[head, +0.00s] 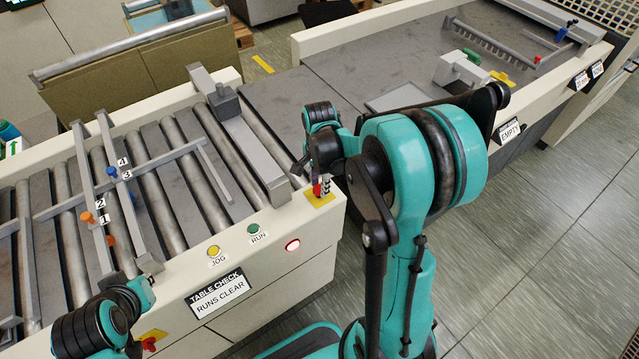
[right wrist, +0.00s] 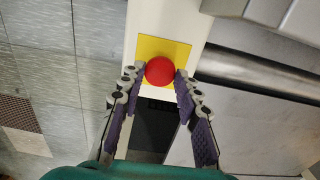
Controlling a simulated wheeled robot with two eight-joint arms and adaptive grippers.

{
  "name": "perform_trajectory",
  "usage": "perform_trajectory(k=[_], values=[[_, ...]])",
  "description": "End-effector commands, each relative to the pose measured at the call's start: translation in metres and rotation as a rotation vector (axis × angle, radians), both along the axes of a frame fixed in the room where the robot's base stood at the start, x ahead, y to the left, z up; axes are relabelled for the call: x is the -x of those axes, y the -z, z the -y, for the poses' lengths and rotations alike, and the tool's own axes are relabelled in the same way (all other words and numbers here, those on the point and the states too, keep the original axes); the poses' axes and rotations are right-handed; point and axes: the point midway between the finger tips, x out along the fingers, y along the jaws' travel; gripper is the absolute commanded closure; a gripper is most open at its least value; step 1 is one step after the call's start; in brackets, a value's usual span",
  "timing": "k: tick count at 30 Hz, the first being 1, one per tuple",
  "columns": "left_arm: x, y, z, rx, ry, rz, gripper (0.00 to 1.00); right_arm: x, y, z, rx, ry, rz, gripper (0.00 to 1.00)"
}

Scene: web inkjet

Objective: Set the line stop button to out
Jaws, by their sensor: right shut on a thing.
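A red mushroom button (head: 317,190) sits on a yellow plate (head: 321,201) at the right corner of the roller table's front rail. It also shows in the right wrist view as a round red cap (right wrist: 160,71). My right gripper (head: 314,180) is at this button, its fingers shut on either side of the cap. A second red button (head: 149,343) on a yellow plate shows at the lower left, beside my left arm. No label for either button is readable. My left gripper (head: 150,264) is partly seen at the lower left, and its fingers are unclear.
A sign (head: 219,291) reads TABLE CHECK, RUNS CLEAR. Grey rollers (head: 160,205) lie behind. Floor is open at the right.

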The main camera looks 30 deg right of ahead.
Motion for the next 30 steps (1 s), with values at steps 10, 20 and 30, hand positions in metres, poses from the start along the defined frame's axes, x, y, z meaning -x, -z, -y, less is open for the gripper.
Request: perform_trajectory(k=[10, 20, 30], values=[[0.000, 0.000, 0.000, 0.000, 0.000, 0.000, 1.00, 0.000, 0.000, 0.000, 0.001, 0.000, 0.001, 0.46], [0.000, 0.000, 0.000, 0.000, 0.000, 0.000, 1.00, 0.000, -0.038, 0.000, 0.001, 0.000, 0.001, 0.46], [0.000, 0.000, 0.000, 0.000, 0.000, 0.000, 1.00, -0.001, -0.105, 0.000, 0.001, 0.000, 0.001, 0.46]])
